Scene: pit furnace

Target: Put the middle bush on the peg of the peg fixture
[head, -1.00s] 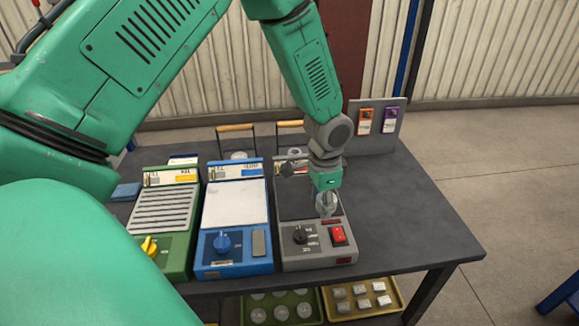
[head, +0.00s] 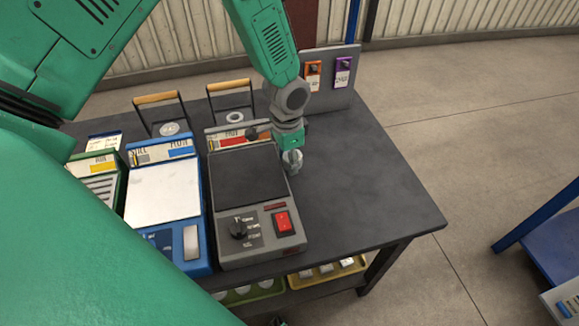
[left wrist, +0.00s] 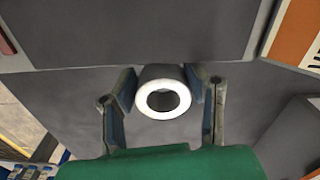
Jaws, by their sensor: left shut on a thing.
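My left gripper (head: 292,170) hangs over the table, just right of the grey device's dark plate. In the left wrist view, my left gripper (left wrist: 160,92) is shut on a bush (left wrist: 149,110), a short grey cylinder with a bright white ring face and a dark hole. The bush sits between the two fingers, its open end facing the camera. In the head view the bush is small and mostly covered by the fingers. I cannot make out the peg fixture for certain in either view. My right gripper is not in view.
The grey device (head: 262,230) with a red switch stands beside a blue device (head: 165,205) and a green one (head: 98,185). Two wooden-handled frames (head: 158,98) stand behind. An upright grey board (head: 329,85) carries orange and purple tags. The table's right side (head: 370,190) is clear.

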